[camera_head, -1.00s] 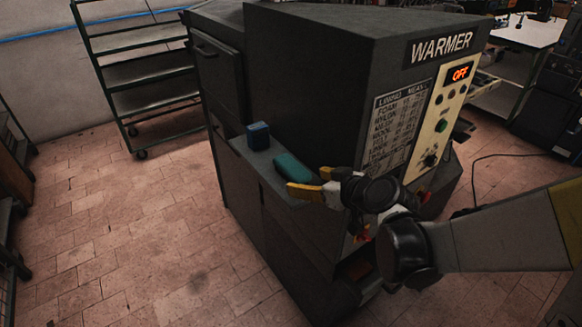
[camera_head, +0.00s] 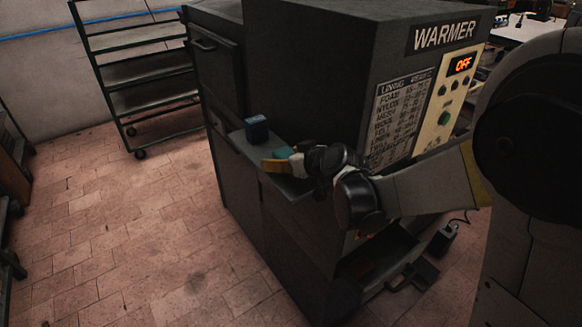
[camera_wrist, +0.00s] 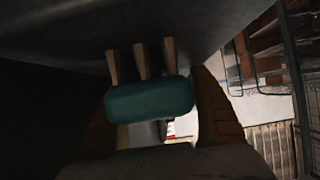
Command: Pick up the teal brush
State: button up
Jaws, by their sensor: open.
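The teal brush (camera_head: 283,153) lies on the ledge (camera_head: 238,137) at the side of the dark warmer cabinet, mostly hidden by my gripper in the head view. In the wrist view the brush (camera_wrist: 150,98) shows a rounded teal body with three tan tufts pointing up the picture. My gripper (camera_head: 272,161) is at the brush with its yellow-orange fingers open. In the wrist view one finger shows to the right of the brush and a dim one to its left, so the brush appears between them. I cannot tell whether either finger touches it.
A small dark blue block (camera_head: 256,128) stands on the ledge just beyond the brush. The warmer (camera_head: 310,60) rises close beside the ledge, its display reading OFF. A shelf rack (camera_head: 135,75) stands at the back left. The tiled floor on the left is clear.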

jog(key=c, duration=1.3)
jog(key=shift+r, duration=0.1)
jog(key=shift+c, duration=0.2)
